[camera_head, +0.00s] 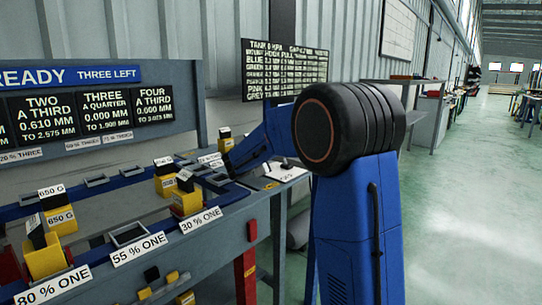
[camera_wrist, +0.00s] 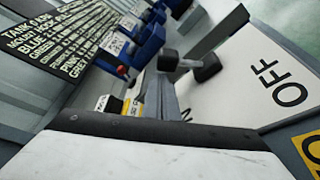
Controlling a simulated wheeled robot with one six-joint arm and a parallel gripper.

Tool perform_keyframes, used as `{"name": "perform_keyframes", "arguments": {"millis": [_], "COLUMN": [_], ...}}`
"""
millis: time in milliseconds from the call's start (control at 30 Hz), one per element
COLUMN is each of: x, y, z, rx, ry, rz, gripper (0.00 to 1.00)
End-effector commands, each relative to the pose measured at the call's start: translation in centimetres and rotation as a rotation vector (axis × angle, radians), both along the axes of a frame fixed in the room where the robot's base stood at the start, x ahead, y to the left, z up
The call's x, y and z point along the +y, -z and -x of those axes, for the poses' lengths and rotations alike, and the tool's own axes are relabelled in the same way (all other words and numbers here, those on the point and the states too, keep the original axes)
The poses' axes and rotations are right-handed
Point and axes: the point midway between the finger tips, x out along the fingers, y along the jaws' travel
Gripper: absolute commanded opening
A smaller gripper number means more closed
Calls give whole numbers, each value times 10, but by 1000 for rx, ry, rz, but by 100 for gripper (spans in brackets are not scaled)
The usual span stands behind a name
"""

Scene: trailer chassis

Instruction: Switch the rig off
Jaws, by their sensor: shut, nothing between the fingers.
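A white plate with the word OFF (camera_wrist: 275,75) fills the right of the wrist view. In the head view, a white plate (camera_head: 287,173) lies at the right end of the bench. A grey and black lever-like part (camera_wrist: 190,66) stands beside the plate, with part of a letter, perhaps an N, below it. Which way the switch is set I cannot tell. My gripper (camera_head: 230,164) is low over the bench end, left of the plate in the head view, shut and empty. A white and black body at the bottom of the wrist view hides what lies beneath.
Yellow weight blocks (camera_head: 60,220) and labelled slots (camera_head: 128,234) line the bench to the left. A READY board (camera_head: 70,76) and a text panel (camera_head: 285,69) stand behind. My blue arm blocks part of the bench end. Green floor (camera_head: 460,210) is open at right.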

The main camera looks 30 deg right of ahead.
Motion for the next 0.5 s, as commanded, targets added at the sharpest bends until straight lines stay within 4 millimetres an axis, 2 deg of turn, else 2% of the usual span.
{"name": "perform_keyframes", "arguments": {"millis": [267, 500], "x": [-2, -6], "y": [-4, -12], "z": [5, 16], "rx": [-85, -262], "ry": [1, 1], "rz": [-32, -95], "gripper": [0, 0]}}
